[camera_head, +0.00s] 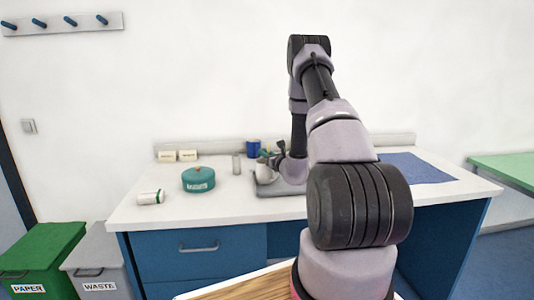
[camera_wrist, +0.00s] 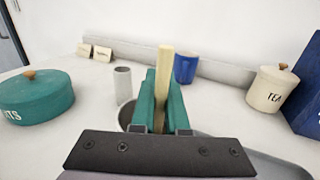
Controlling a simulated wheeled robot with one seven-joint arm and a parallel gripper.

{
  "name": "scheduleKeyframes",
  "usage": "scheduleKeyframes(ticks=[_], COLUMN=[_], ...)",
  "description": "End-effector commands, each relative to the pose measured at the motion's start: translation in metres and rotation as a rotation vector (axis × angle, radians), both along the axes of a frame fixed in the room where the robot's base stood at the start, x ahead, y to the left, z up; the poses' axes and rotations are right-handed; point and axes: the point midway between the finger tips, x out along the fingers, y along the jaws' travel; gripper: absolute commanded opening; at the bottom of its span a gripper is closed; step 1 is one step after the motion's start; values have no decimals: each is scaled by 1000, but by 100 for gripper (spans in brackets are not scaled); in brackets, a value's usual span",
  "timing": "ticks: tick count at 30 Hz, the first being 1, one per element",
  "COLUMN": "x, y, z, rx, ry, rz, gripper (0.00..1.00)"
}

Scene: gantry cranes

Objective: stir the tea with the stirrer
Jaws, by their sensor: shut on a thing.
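In the wrist view my gripper (camera_wrist: 162,92) has its teal fingers shut on a pale wooden stirrer (camera_wrist: 165,62), which stands up between them. A round grey rim (camera_wrist: 127,114) shows behind and below the fingers, mostly hidden by them. In the head view my gripper (camera_head: 271,155) is at a white rounded cup (camera_head: 265,174) on a grey tray (camera_head: 280,189). The tea and the lower end of the stirrer are hidden, so I cannot tell whether the stirrer is inside the cup.
A teal lidded tin (camera_head: 198,180), a white jar lying on its side (camera_head: 150,198) and a grey cylinder (camera_wrist: 122,85) are to the left. A blue cup (camera_wrist: 186,68) and a cream TEA canister (camera_wrist: 271,90) stand behind. A blue mat (camera_head: 418,167) lies at right.

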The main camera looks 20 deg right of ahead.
Motion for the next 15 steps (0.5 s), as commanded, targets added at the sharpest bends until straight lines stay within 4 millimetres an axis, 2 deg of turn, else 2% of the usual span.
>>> scheduleKeyframes(ticks=[3, 15], x=[-1, -2], y=[-9, -11], z=[0, 2], rx=[-2, -3], ry=[-1, -2], rz=[-3, -2], gripper=[0, 0])
